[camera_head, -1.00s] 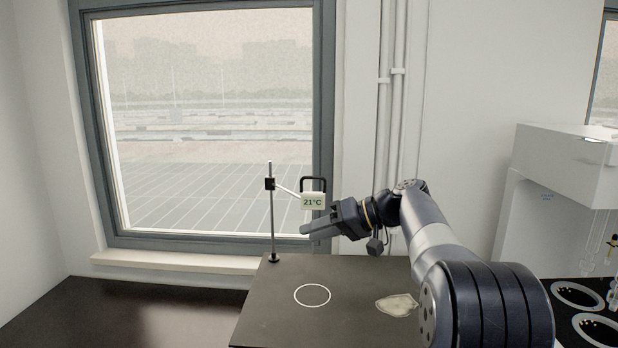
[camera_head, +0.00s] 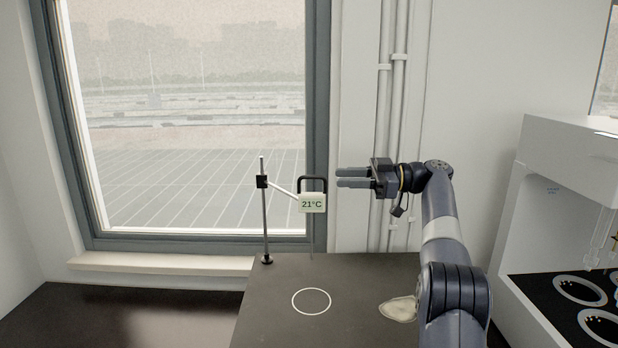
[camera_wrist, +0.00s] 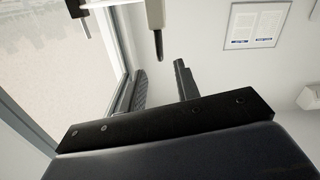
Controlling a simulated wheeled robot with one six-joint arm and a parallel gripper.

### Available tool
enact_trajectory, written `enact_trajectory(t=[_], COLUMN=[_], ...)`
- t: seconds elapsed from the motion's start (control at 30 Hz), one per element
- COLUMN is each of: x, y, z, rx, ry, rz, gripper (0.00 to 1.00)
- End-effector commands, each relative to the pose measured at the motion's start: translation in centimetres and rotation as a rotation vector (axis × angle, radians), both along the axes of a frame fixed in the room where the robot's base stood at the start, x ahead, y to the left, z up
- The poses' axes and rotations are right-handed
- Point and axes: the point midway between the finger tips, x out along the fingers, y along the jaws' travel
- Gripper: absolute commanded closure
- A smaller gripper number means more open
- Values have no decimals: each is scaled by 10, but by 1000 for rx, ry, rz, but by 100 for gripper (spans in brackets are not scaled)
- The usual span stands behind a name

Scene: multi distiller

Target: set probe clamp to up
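The probe clamp (camera_head: 262,182) is a small black block near the top of a thin upright rod (camera_head: 265,225) at the back left of the dark board. A white arm runs from it down to the right to a pale display box (camera_head: 312,204) reading 21°C, with a black loop handle (camera_head: 312,181) on top. A thin probe hangs below the box. My gripper (camera_head: 340,178) is right of the handle, apart from it in the picture, at about its height, fingers pointing left. The wrist view shows the fingers (camera_wrist: 162,85) spread, with nothing between them; a pale part with a dark tip (camera_wrist: 157,30) is beyond.
The dark board (camera_head: 265,310) carries a white circle (camera_head: 311,301) and a pale patch (camera_head: 398,309). A window (camera_head: 190,120) is behind the stand. White pipes (camera_head: 390,90) run up the wall. A white machine (camera_head: 565,165) with glassware stands at the right.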

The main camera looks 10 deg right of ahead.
Motion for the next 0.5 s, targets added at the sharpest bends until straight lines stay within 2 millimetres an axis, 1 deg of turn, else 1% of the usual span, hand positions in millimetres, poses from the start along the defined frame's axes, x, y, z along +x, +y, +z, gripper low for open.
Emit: enact_trajectory(t=[0.03,0.1,0.3,0.4,0.5], x=[1,4,12,15,17], y=[11,24,61,74,83], z=[-1,1,1,1,1], rx=[0,0,0,-1,-1], ry=[0,2,3,3,3], rz=[3,4,3,1,1], gripper=[69,69,69,69,69])
